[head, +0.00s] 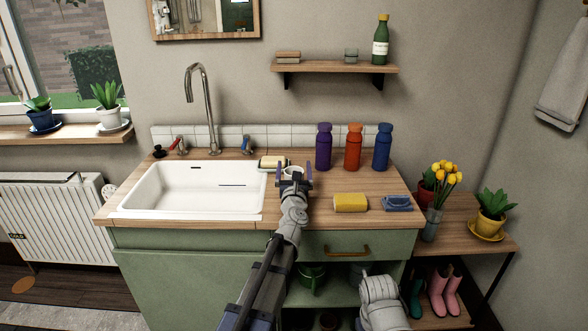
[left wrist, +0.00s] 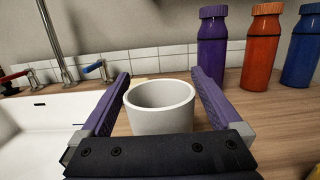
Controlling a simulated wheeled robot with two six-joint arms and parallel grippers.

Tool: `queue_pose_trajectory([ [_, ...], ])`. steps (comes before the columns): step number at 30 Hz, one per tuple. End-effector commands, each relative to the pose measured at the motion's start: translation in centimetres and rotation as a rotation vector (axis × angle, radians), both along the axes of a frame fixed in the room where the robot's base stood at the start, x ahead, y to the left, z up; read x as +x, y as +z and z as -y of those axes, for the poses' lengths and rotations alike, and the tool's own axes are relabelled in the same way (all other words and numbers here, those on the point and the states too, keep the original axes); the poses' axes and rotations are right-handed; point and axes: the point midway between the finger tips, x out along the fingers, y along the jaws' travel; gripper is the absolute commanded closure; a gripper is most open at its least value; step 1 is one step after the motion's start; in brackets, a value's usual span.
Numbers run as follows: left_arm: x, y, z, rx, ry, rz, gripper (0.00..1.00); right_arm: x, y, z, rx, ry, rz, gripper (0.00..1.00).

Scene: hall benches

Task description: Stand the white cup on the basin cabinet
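The white cup (head: 293,172) is upright over the wooden top of the basin cabinet (head: 330,222), just right of the basin. My left gripper (head: 294,178) has one finger on each side of it. In the left wrist view the cup (left wrist: 160,108) fills the space between the purple fingers (left wrist: 162,100), its rim against both. My palm hides its foot, so I cannot tell whether it rests on the top. Part of my right arm shows at the lower right of the head view; its gripper is out of sight.
Purple (head: 324,147), red (head: 353,147) and blue (head: 382,147) bottles stand behind and right of the cup. A yellow sponge (head: 350,203) and a blue item (head: 398,204) lie towards the front right. The white basin (head: 190,190) and tap (head: 208,110) are left.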

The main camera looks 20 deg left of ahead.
Motion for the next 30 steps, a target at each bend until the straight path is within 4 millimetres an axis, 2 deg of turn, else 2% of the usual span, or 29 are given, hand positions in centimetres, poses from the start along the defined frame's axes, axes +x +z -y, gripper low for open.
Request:
queue_pose_trajectory([
  [10, -0.2, 0.5, 0.0, 0.000, 0.000, 0.000, 0.00, 0.0, 0.5, 0.0, 0.000, 0.000, 0.000, 0.50],
  [21, -7.5, -0.9, 2.0, -0.001, -0.001, 0.000, 0.00, 0.0, -0.9, 0.0, 0.000, 0.000, 0.000, 0.50],
  [25, -9.5, -1.2, 2.6, 0.000, -0.001, 0.000, 0.00, 0.0, -1.2, 0.0, 0.000, 0.000, 0.000, 0.50],
  [30, -11.0, -1.4, 3.1, -0.001, -0.001, 0.000, 0.00, 0.0, -1.4, 0.0, 0.000, 0.000, 0.000, 0.50],
])
